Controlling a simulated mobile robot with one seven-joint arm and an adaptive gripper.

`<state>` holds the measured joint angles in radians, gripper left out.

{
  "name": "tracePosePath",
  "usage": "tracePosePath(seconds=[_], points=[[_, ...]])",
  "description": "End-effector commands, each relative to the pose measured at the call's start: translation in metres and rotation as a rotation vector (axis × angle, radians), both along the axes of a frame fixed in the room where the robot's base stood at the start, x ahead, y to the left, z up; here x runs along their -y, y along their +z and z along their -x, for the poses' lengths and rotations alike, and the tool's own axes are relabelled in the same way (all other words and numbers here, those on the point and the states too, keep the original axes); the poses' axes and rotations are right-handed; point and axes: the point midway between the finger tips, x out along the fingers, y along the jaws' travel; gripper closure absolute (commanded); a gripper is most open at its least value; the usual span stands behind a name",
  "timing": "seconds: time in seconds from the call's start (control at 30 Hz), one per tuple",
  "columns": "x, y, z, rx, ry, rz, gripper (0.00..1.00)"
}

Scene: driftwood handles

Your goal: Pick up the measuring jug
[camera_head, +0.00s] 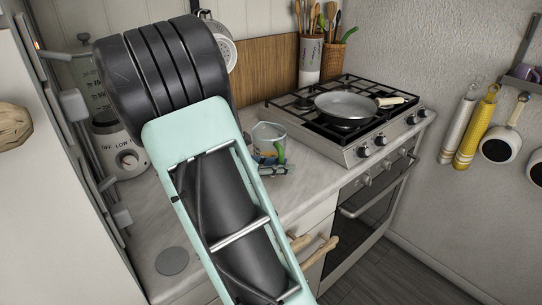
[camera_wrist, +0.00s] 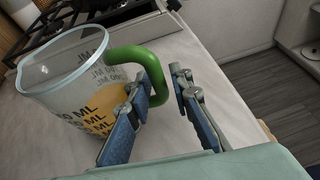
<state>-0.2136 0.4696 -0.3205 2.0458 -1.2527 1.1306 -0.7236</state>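The measuring jug (camera_wrist: 62,75) is clear, with yellow and dark ML print and a green handle (camera_wrist: 160,78). It stands upright on the counter, at the left of the wrist view. In the head view the jug (camera_head: 268,137) stands just right of my arm, its lower part partly covered. My gripper (camera_wrist: 166,82) is open, with one finger on each side of the handle's outer part. The left finger overlaps the jug's side in the picture; I cannot tell whether it touches. In the head view my gripper (camera_head: 275,168) is small and mostly hidden by my arm.
A stove (camera_head: 362,145) with a pan (camera_head: 346,106) stands right of the jug. A blender (camera_head: 118,148) is at the left, partly behind my arm. Utensil pots (camera_head: 310,58) stand at the back. The counter (camera_head: 308,172) has free room near its front edge.

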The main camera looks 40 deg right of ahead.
Motion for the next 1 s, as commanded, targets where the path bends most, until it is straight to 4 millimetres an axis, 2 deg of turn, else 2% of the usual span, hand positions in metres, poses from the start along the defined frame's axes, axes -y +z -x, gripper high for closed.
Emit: tracePosePath(seconds=[0.2, 0.37, 0.4, 1.0], points=[[0.0004, 0.0001, 0.0000, 0.000, 0.000, 0.000, 0.81], [0.0002, 0.0001, 0.0001, 0.000, 0.000, 0.000, 0.99], [0.0002, 0.0002, 0.0001, 0.000, 0.000, 0.000, 1.00], [0.0002, 0.0034, -0.0001, 0.002, -0.001, 0.001, 1.00]])
